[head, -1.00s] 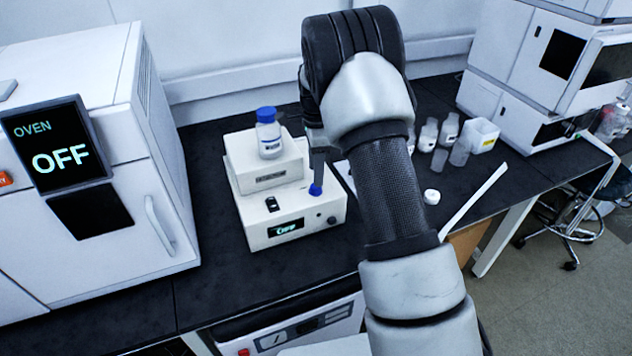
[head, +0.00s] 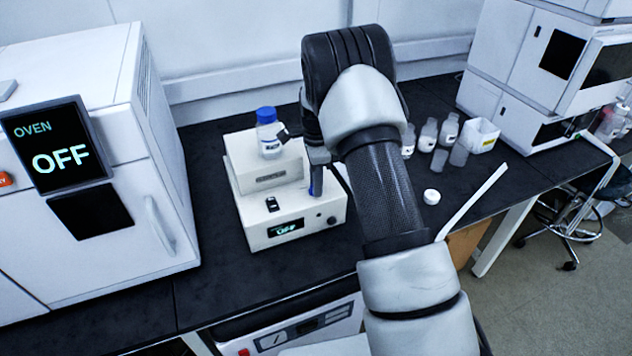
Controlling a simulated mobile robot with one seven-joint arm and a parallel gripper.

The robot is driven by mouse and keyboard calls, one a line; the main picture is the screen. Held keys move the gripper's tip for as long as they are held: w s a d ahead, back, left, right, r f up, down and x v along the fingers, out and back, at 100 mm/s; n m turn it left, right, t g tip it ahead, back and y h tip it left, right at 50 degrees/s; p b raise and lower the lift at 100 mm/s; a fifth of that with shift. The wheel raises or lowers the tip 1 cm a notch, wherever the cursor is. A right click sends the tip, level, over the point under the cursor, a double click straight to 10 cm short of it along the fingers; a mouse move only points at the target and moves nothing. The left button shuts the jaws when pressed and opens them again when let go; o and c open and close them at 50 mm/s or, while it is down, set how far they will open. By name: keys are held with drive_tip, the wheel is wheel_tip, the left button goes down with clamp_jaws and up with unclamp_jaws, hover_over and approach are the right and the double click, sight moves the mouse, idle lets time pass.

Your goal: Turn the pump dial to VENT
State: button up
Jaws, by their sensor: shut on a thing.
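The pump is a white box (head: 262,236) on the dark bench, with a small display (head: 286,228) reading OFF.
The blue-capped bottle (head: 268,138) stands on the pump's raised rear block. A white oven (head: 150,120) with an OFF screen is at left. Several small bottles (head: 428,134) and a white tub (head: 483,136) stand at right. The bench in front of the pump is clear.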

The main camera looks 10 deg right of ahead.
drive_tip(key=shift+n, duration=0.3)
drive_tip(key=n+b, duration=0.1)
drive_tip(key=n, duration=0.3)
drive_tip(key=n+b, duration=0.1)
drive_tip(key=n, duration=0.3)
drive_tip(key=shift+n, duration=0.4)
drive_tip(key=n+b, duration=0.1)
drive_tip(key=n, duration=0.3)
drive_tip(key=shift+n, duration=2.2)
drive_tip(key=shift+w, duration=0.1)
drive_tip(key=o, duration=1.1)
drive_tip(key=shift+c, duration=0.2)
wheel_tip(320, 180, up, 18)
drive_tip(key=shift+f+p, duration=0.2)
drive_tip(key=shift+p, duration=0.2)
